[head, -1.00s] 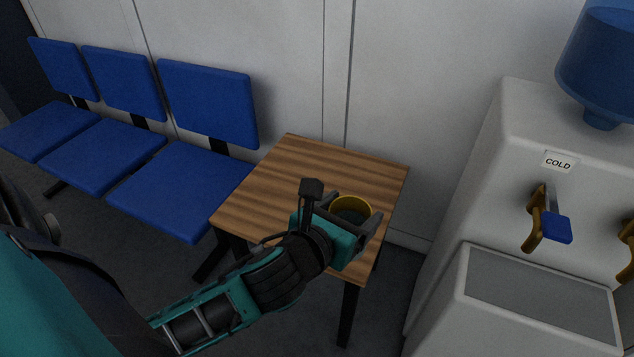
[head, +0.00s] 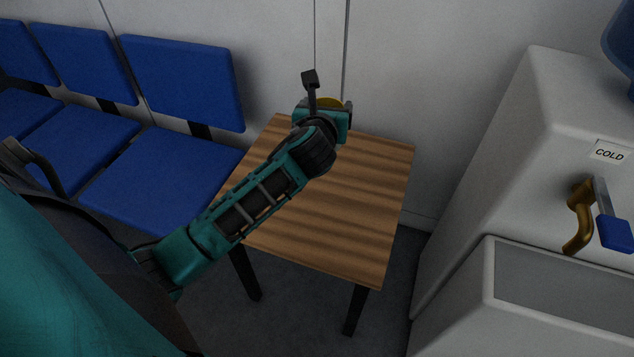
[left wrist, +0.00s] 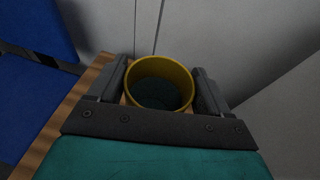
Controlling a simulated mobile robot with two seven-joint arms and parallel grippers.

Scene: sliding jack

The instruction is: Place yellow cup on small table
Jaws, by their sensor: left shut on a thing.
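The yellow cup (left wrist: 160,68) is upright between the two fingers of my left gripper (left wrist: 160,85) in the left wrist view. The gripper is shut on it. The small table (head: 340,210) has a striped wooden top and dark legs. The cup and gripper are over its far edge, near the wall. I cannot tell whether the cup's base touches the top. My right gripper is not in view.
Blue chairs (head: 183,80) stand left of the table. A white water dispenser (head: 470,180) with a COLD label (head: 609,153) stands to the right. A pale wall (head: 420,60) is close behind the table. The front and right of the tabletop are bare.

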